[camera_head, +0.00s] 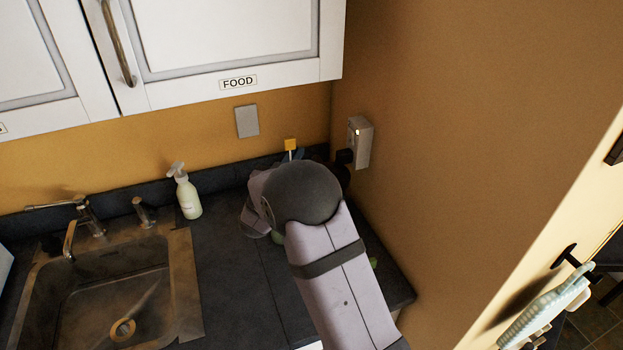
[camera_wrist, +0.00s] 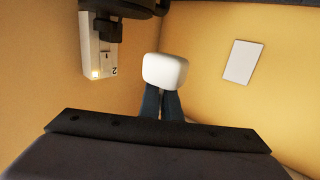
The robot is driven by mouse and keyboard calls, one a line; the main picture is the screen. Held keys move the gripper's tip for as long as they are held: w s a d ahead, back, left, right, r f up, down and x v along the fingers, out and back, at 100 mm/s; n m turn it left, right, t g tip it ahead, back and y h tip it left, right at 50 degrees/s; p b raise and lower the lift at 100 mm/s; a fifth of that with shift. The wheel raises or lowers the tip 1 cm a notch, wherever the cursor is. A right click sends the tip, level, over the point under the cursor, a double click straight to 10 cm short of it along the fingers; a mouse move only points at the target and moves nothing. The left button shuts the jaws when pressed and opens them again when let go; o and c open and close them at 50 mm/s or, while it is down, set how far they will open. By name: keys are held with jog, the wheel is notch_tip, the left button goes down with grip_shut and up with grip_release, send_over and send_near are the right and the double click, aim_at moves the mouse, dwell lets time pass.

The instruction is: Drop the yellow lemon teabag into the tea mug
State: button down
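The lemon teabag shows in the head view as a small yellow square tag (camera_head: 290,145) on a thin white strip, just above my fingertips at the back corner of the counter. In the wrist view a white, rounded block (camera_wrist: 165,71), which looks like the teabag's pouch, sits at the ends of my blue fingers. My gripper (camera_wrist: 162,98) appears shut on it, with the fingers close together. In the head view my arm hides most of the gripper. I cannot make out the tea mug in either view; my arm covers that part of the counter.
A wall socket box (camera_head: 359,142) with a dark plug is close right of my wrist. A soap bottle (camera_head: 187,193) stands left, beside the sink (camera_head: 182,290). The cupboard marked FOOD (camera_head: 230,40) hangs above. Bits of green show beside my arm (camera_head: 373,262).

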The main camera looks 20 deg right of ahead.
notch_tip(320, 180, down, 9)
jog(key=w+a+b, duration=0.1)
jog(key=b, duration=0.2)
jog(key=shift+w+a+f+n+t+y+b, duration=0.15)
jog(key=shift+w+a+n+t+y+b, duration=0.15)
jog(key=shift+w+b, duration=0.1)
dwell(0.3)
jog(key=c, duration=1.9)
grip_release()
jog(key=shift+s, duration=0.1)
jog(key=shift+b+v, duration=1.55)
jog(key=shift+v, duration=2)
